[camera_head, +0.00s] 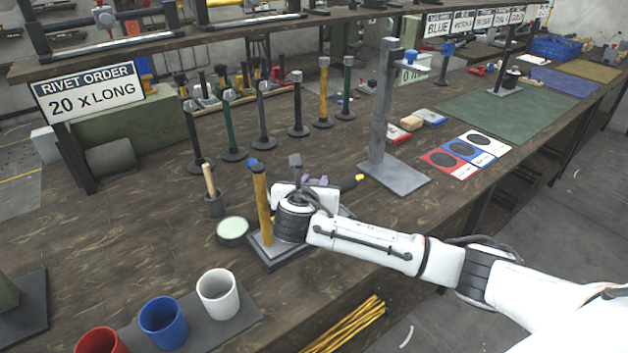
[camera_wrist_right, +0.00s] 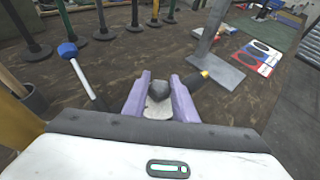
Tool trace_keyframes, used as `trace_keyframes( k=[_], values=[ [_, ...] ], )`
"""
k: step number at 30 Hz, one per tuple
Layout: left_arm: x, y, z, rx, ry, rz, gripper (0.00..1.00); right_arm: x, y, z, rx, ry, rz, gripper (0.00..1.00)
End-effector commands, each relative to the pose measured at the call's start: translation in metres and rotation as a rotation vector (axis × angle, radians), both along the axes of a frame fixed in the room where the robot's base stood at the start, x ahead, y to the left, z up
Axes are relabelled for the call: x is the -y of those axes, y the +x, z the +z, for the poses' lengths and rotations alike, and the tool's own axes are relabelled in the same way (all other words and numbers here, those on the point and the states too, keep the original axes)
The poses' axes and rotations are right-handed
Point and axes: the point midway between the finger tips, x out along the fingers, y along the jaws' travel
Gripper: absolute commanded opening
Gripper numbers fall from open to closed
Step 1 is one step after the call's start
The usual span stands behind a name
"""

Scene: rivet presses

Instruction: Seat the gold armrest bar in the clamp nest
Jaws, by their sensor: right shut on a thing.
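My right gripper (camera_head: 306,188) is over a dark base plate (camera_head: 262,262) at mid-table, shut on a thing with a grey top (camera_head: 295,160). In the right wrist view, a dark grey rounded end (camera_wrist_right: 158,90) shows between its lilac fingers (camera_wrist_right: 158,100); the rest is hidden, and I cannot tell its colour or whether it touches a nest. A black-and-yellow tip (camera_head: 352,182) sticks out right of the gripper. My left gripper is out of view.
Several upright bars, one gold (camera_head: 323,97), stand in a row behind. A grey post (camera_head: 384,112) stands to the right. A round pale-topped tin (camera_head: 233,231) and a wooden-handled holder (camera_head: 214,202) are left. Red, blue and white cups (camera_head: 217,293) stand in front.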

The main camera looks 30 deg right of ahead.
Motion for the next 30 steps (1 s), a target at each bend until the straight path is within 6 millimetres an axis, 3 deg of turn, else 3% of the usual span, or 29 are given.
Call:
trace_keyframes(
  k=[2,3,6,17,30],
  values=[
    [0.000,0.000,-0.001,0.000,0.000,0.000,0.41,0.000,0.001,0.000,0.004,0.000,0.000,0.00],
    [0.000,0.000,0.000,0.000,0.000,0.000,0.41,0.000,0.001,0.000,0.004,-0.001,0.000,0.30],
    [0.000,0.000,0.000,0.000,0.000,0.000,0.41,0.000,0.000,0.000,0.003,-0.001,0.001,0.47],
    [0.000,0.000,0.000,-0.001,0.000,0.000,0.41,-0.003,-0.003,-0.001,-0.003,0.000,0.001,0.47],
    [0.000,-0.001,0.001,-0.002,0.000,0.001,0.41,-0.050,-0.057,0.030,0.002,0.003,0.003,0.47]
  ],
)
